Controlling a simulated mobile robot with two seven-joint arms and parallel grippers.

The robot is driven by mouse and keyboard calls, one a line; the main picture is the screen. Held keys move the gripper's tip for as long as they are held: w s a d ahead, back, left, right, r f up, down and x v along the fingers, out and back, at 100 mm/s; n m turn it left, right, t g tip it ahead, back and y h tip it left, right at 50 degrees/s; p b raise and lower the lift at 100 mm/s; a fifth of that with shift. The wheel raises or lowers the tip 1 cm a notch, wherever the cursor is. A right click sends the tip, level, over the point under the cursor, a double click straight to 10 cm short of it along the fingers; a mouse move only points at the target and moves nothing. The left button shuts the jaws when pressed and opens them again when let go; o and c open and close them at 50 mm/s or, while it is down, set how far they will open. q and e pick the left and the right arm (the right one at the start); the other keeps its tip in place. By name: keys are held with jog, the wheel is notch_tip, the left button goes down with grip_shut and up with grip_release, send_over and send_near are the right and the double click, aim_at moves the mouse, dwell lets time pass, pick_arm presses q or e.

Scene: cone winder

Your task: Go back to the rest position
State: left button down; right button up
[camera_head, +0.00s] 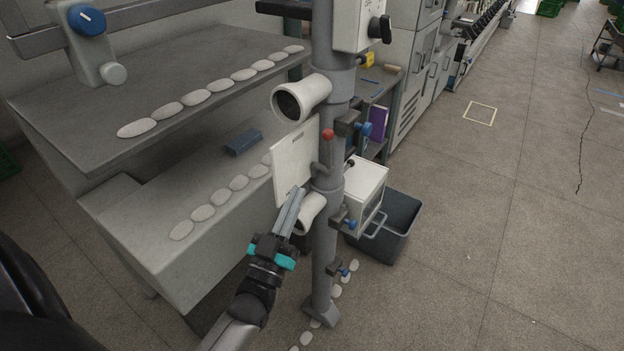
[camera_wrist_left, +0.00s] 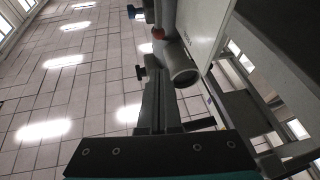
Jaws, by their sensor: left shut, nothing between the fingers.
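My left gripper (camera_head: 291,212) reaches up from the bottom of the head view. Its two long grey fingers lie side by side, shut with nothing between them. The fingertips are close to the lower edge of a white panel (camera_head: 294,160) on the grey post and beside the lower white tube (camera_head: 309,213); I cannot tell whether they touch. In the left wrist view the shut fingers (camera_wrist_left: 155,100) point up toward the white tube (camera_wrist_left: 183,66). My right gripper is not in view.
A grey post (camera_head: 328,250) stands in front, with an upper white tube (camera_head: 300,97) and a white box (camera_head: 366,193). A dark bin (camera_head: 403,225) is behind it. A two-level grey bench (camera_head: 60,110) with white oval pads is at left. The floor at right is open.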

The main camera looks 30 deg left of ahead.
pick_arm(q)
jog(key=s+d+f+m+g+h+b, duration=0.1)
jog(key=s+d+f+g+b, duration=0.15)
jog(key=f, duration=1.05)
jog(key=s+d+f+m+g+h+b, duration=0.1)
jog(key=s+d+f+g+b, duration=0.2)
jog(key=f, duration=1)
jog(key=s+d+f+g+h+b, duration=0.1)
jog(key=s+f+g+b, duration=0.3)
jog(key=f, duration=0.8)
jog(key=s+f+m+g+b, duration=0.2)
jog(key=s+f+g+b, duration=0.4)
jog(key=s+f, duration=1.8)
jog(key=s+d+g, duration=0.1)
jog(key=s+g, duration=0.2)
jog(key=g, duration=0.3)
jog(key=shift+m, duration=0.4)
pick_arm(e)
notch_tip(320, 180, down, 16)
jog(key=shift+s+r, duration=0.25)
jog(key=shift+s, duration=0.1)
